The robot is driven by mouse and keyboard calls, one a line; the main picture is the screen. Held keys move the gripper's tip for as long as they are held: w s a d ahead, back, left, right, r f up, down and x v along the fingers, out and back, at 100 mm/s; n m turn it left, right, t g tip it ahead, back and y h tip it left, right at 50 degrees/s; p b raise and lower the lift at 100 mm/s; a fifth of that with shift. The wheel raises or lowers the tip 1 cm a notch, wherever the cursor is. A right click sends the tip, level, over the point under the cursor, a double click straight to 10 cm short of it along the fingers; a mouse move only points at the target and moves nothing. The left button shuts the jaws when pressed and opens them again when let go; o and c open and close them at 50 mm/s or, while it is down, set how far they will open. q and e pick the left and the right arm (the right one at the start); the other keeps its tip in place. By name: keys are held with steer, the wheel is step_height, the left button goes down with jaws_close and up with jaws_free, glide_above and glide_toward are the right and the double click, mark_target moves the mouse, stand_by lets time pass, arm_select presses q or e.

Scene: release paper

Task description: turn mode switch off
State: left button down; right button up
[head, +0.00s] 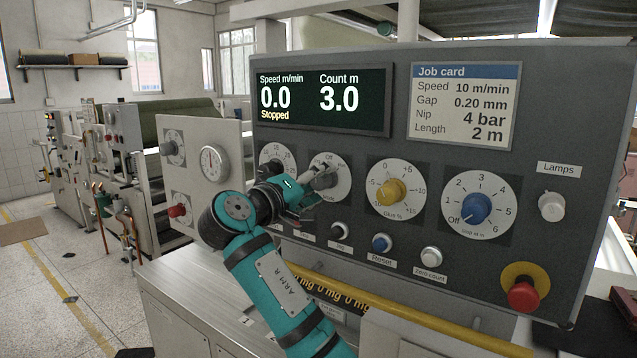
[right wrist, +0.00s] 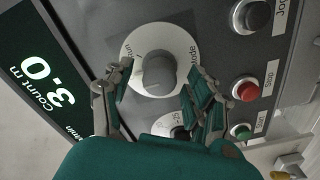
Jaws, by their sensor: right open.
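The mode switch (head: 328,177) is a grey knob on a white round dial in the control panel, with "Off" printed at the dial's top. My right gripper (head: 312,182) is in front of this dial and partly covers it. In the right wrist view the grey knob (right wrist: 158,73) lies between the two open fingers of the gripper (right wrist: 157,82), with a gap on both sides. The knob's pointer setting is not clear. The left gripper is not in view.
The display (head: 320,103) reads 0.0, 3.0 and "Stopped". A yellow knob (head: 390,192) and a blue knob (head: 476,208) are to the right. A red stop button (right wrist: 246,91) and green start button (right wrist: 240,131) are close by. A yellow rail (head: 400,313) runs below.

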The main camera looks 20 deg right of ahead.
steer(key=v, duration=1.1)
steer(key=shift+f, duration=0.1)
